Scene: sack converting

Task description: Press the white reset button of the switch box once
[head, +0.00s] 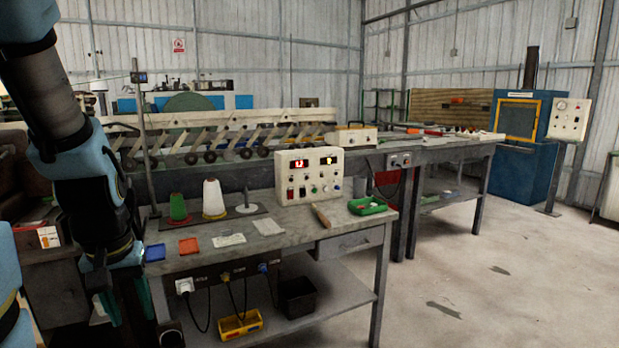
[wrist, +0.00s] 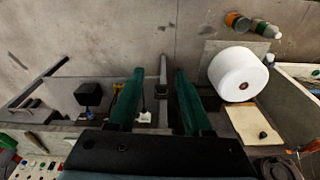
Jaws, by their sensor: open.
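A cream box (head: 309,176) with two small displays and rows of buttons, switches and knobs stands at the back of the near workbench; I take it as the switch box. Its white button is too small to tell surely. A panel (wrist: 38,167) with coloured controls shows at the lower left of the wrist view, probably the same box. My gripper (wrist: 160,72) is open, its green fingers apart with nothing held. In the head view my arm hangs down at the left, in front of the bench's left end, well apart from the box; its fingertips are unclear there.
On the bench (head: 270,238) are a green cone (head: 178,208), a white cone (head: 213,199), a wooden-handled tool (head: 321,216) and a green tray (head: 367,206). A black bin (head: 298,297) and a yellow tray (head: 240,323) sit below. Floor at right is clear.

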